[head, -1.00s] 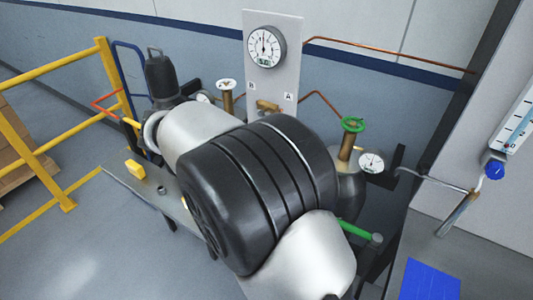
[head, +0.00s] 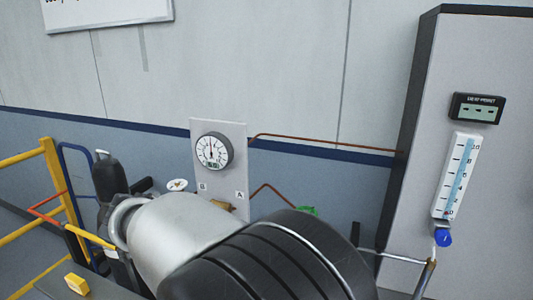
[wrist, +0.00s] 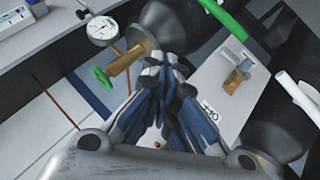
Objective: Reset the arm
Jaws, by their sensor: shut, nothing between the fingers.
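My gripper (wrist: 163,70) shows in the wrist view with its blue-grey fingers together and nothing between them. Beyond its tips are brass valve parts and a dark rounded body; I cannot tell how far off they are. In the head view my silver and black arm links fill the lower middle, and the gripper itself is hidden.
A panel (head: 238,150) with a round gauge (head: 214,151) stands behind my arm. A yellow railing (head: 53,170) is at left, a grey cabinet (head: 490,50) at right. In the wrist view, a small dial (wrist: 101,30) and green-handled valve (wrist: 103,77) lie left of the fingers.

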